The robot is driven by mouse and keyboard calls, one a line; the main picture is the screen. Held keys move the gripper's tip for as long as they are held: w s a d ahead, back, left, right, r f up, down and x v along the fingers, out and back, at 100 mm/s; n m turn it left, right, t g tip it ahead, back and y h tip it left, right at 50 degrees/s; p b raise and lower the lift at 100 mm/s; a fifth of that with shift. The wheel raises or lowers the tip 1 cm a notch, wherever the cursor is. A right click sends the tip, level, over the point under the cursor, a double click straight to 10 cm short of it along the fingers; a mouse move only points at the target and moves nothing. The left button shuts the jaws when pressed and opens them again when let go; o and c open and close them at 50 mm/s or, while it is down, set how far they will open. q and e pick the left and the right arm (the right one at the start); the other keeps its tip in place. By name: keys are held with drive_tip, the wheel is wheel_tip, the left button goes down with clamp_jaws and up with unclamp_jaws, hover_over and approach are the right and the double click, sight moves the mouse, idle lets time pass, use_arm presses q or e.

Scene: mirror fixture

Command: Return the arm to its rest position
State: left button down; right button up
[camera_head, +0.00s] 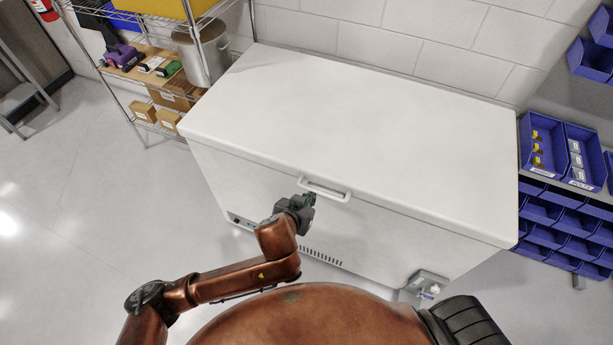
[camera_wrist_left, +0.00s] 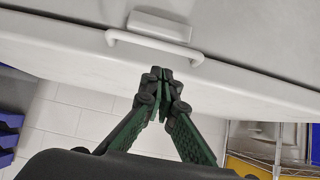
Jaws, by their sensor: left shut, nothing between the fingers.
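My left gripper (camera_head: 308,199) is shut and empty, just in front of the white chest freezer (camera_head: 350,110). Its fingertips are near the left end of the freezer's lid handle (camera_head: 325,190). In the left wrist view, the shut green fingers (camera_wrist_left: 163,75) point toward the handle (camera_wrist_left: 155,45), and a gap shows between them. The freezer lid is down. My left arm (camera_head: 240,278) reaches in from the lower left with its elbow bent. My right gripper is in neither view.
A wire shelf rack (camera_head: 130,95) with a metal pot (camera_head: 205,55) and boxes stands left of the freezer. Blue bins (camera_head: 545,150) stand at the right. The floor (camera_head: 80,220) at left is clear.

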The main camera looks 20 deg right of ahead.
use_arm(q)
drive_tip(key=w+a+f+n+y, duration=0.1)
drive_tip(key=w+a+f+n, duration=0.1)
drive_tip(key=w+a+f, duration=0.6)
drive_tip(key=w+a+f+n+y, duration=0.1)
drive_tip(key=w+a+f, duration=0.3)
drive_tip(key=f, duration=0.8)
drive_tip(key=s+a+f+n+g+y, duration=0.1)
drive_tip(key=s+a+f, duration=0.3)
drive_tip(key=a+f, duration=0.65)
drive_tip(key=s+a+f+n+g+y, duration=0.1)
drive_tip(key=s+a+f, duration=0.2)
drive_tip(key=a+f, duration=0.7)
drive_tip(key=s+a+f+n+g+y, duration=0.1)
drive_tip(key=s+a+f, duration=0.5)
drive_tip(key=s+f, duration=0.4)
drive_tip(key=s+a+f+n+g+y, duration=0.1)
drive_tip(key=s+a+f, duration=0.4)
drive_tip(key=s+f, duration=0.55)
drive_tip(key=s+a+f+g, duration=0.1)
drive_tip(key=s+a+f, duration=0.2)
drive_tip(key=s, duration=1.2)
drive_tip(key=s+a+f+g+y, duration=0.1)
drive_tip(key=s+a+f, duration=0.2)
drive_tip(key=s, duration=1.3)
drive_tip(key=a, duration=0.3)
drive_tip(key=shift+s+f+g, duration=0.25)
drive_tip(key=shift+f+g, duration=0.1)
drive_tip(key=shift+g, duration=0.05)
